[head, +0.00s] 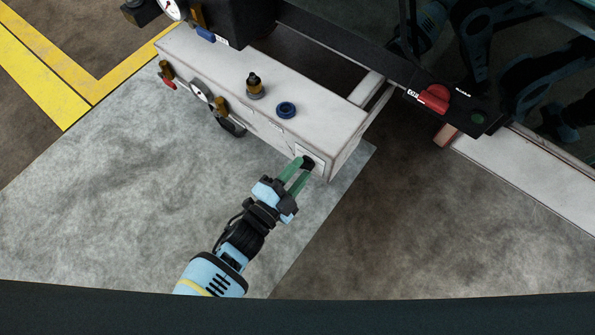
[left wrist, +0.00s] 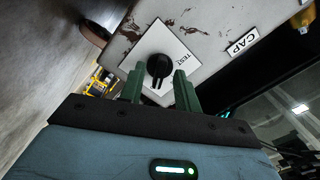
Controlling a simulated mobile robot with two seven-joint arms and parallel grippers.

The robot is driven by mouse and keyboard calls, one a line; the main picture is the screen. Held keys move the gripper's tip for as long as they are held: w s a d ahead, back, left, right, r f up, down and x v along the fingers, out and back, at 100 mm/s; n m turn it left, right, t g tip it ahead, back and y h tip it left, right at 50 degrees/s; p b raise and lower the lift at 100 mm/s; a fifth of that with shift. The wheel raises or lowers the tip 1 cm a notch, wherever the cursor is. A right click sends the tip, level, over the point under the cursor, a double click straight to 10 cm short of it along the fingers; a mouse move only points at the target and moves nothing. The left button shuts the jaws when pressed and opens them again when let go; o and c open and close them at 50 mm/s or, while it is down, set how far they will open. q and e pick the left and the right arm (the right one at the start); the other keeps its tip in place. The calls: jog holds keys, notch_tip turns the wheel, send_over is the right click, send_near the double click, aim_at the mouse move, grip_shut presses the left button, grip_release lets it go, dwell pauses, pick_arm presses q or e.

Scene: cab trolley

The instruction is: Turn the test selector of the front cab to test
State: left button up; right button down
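The test selector (left wrist: 159,67) is a round black knob with a protruding grip. It sits on a white plate (left wrist: 183,62) marked TEST on the trolley's end. Its grip points toward the lower edge of the left wrist view, away from the TEST lettering. In the head view the knob (head: 308,162) is dark and partly hidden by the fingertips. My left gripper (head: 301,164) is open, its green fingers at the knob. In the left wrist view the gripper (left wrist: 160,73) has one finger on each side of it; I cannot tell whether they touch it. My right gripper is not in view.
The white box (head: 310,105) carries a black-and-brass fitting (head: 255,86) and a blue ring (head: 286,110) on top. A red switch (head: 433,98) is at the right. Grey floor lies open at the left.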

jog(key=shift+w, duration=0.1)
pick_arm(q)
jog(key=c, duration=0.6)
grip_shut()
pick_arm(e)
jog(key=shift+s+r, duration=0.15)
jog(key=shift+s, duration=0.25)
